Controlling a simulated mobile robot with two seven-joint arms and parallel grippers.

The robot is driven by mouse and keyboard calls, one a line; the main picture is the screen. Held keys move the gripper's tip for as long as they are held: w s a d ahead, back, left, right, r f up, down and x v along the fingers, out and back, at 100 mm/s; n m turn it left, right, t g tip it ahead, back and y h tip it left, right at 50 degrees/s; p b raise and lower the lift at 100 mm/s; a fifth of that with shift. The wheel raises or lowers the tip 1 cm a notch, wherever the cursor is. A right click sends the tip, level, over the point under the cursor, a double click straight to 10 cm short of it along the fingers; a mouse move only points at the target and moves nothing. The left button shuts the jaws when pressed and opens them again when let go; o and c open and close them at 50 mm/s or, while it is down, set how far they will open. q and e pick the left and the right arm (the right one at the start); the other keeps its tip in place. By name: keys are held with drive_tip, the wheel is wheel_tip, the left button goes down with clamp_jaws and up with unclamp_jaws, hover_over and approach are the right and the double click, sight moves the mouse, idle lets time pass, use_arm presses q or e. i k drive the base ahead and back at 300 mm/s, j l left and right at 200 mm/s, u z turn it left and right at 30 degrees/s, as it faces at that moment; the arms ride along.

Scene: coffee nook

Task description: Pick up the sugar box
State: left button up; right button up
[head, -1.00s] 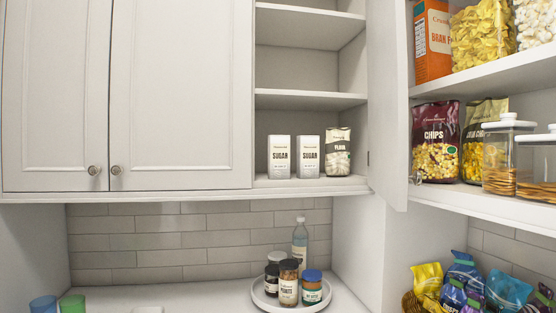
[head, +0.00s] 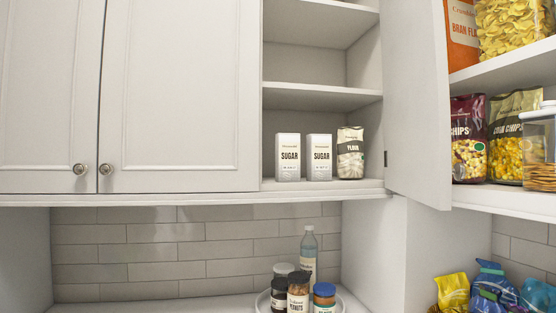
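Two white sugar boxes stand upright side by side on the bottom shelf of the open cabinet in the head view. One is the left sugar box (head: 288,157) and the other is the right sugar box (head: 319,157), with a small gap between them. Both have dark "SUGAR" lettering on the front. A flour bag (head: 350,153) stands just right of them. Neither of my grippers shows in the head view.
The cabinet door (head: 416,100) stands open to the right of the shelf. Closed doors (head: 180,100) are on the left. Below, a round tray (head: 345,303) holds jars and a bottle (head: 308,250). Right shelves hold chip bags (head: 469,140) and containers.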

sight(287, 145)
drive_tip(key=i+j+z, duration=0.2)
drive_tip(key=z, duration=0.25)
drive_tip(key=i+j+z, duration=0.15)
drive_tip(key=z, duration=0.25)
